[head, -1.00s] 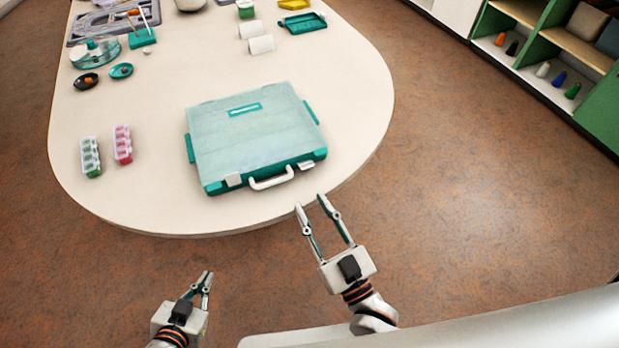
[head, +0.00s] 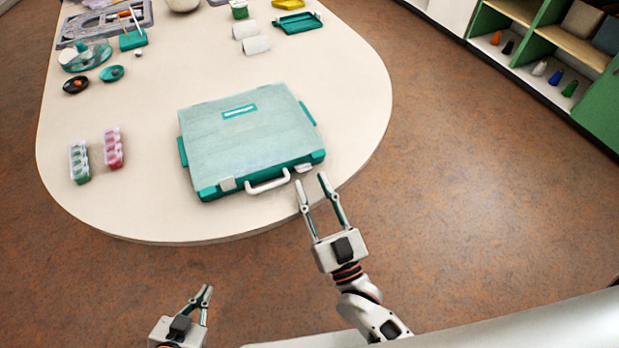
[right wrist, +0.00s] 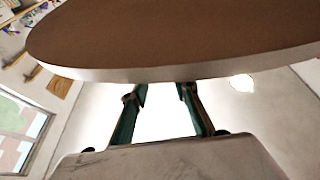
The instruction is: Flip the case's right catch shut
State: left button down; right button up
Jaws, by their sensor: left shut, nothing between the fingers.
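The teal case (head: 250,135) lies closed on the table, its white handle (head: 267,183) facing me. Its left catch (head: 228,184) looks flat against the front. Its right catch (head: 304,168) seems to stick out from the front edge; its exact angle is too small to tell. My right gripper (head: 311,179) is open and empty, its fingertips just in front of the right catch; I cannot tell whether they touch it. The right wrist view shows the same open fingers (right wrist: 161,91) by the table edge, with no case in sight. My left gripper (head: 207,288) is shut and empty, off the table's front.
The pale table (head: 350,100) has a rounded front edge. A green bead box (head: 80,163) and a pink bead box (head: 114,149) stand left of the case. White rolls (head: 256,45), a teal tray (head: 297,23) and dishes are farther back. The table right of the case is clear.

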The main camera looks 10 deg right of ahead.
aim_at(302, 166)
jog(key=shift+x, duration=1.15)
pick_arm(q)
jog(key=shift+r, duration=0.1)
